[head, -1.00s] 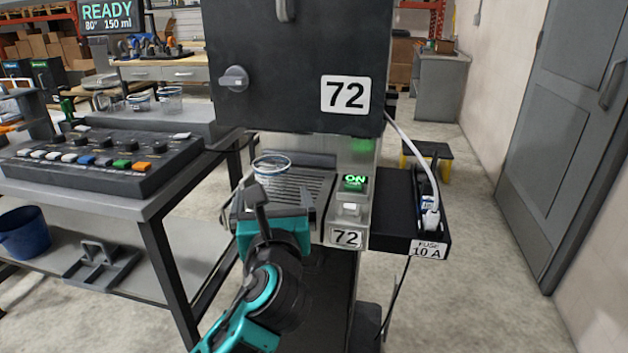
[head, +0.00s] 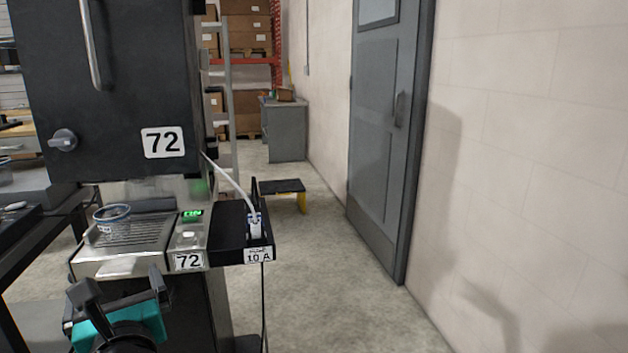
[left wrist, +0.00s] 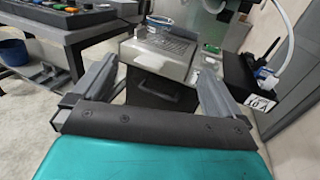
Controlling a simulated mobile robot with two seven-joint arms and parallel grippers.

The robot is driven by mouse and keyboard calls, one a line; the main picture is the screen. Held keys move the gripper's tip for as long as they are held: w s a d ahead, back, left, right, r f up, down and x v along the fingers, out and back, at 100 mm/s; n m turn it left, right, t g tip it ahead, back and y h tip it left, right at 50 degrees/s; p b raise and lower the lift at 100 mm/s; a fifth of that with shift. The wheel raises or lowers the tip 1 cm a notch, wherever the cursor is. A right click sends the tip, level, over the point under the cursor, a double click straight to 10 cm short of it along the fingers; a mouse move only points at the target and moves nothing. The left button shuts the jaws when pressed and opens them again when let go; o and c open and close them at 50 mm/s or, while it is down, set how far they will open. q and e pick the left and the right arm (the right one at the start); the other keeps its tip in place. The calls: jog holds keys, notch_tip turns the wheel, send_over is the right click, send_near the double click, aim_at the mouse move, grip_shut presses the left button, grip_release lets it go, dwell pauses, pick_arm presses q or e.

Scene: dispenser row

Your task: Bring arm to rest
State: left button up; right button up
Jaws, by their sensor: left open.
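My left gripper (head: 120,292) is at the lower left of the head view, in front of and below dispenser 72 (head: 105,90). Its fingers are apart with nothing between them, as the left wrist view (left wrist: 150,85) also shows. A clear cup with a blue rim (head: 112,218) stands upright on the dispenser's ribbed drip tray (head: 136,232), apart from the gripper. The cup also shows in the left wrist view (left wrist: 158,24). A green-lit ON switch (head: 192,215) sits right of the tray. My right gripper is not in view.
A black side box with a plugged white cable (head: 238,185) and a fuse label (head: 258,255) juts right of the dispenser. A step stool (head: 283,186) and grey cabinet (head: 285,130) stand behind. Floor toward the grey door (head: 385,150) is clear. A dark table stands left.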

pick_arm(q)
jog(key=s+d+f+n+g+h+p, duration=0.1)
jog(key=d+f+n+h+p, duration=0.15)
jog(key=f+n+h, duration=0.35)
jog(key=s+d+f+n+g+h+p, duration=0.1)
jog(key=d+f+n, duration=0.2)
jog(key=f, duration=0.6)
jog(key=s+d+f+n+g+h+p, duration=0.1)
jog(key=s+d+f+n+h, duration=0.1)
jog(key=s+f+n, duration=0.3)
jog(key=s+d+f+n+g+h+p, duration=0.1)
jog(key=s+f+n, duration=0.4)
jog(key=n, duration=0.8)
jog(key=s+d+h, duration=0.1)
jog(key=s, duration=0.1)
jog(key=shift+s+d+h+p, duration=0.3)
jog(key=shift+s+h+p, duration=0.05)
jog(key=shift+h, duration=0.05)
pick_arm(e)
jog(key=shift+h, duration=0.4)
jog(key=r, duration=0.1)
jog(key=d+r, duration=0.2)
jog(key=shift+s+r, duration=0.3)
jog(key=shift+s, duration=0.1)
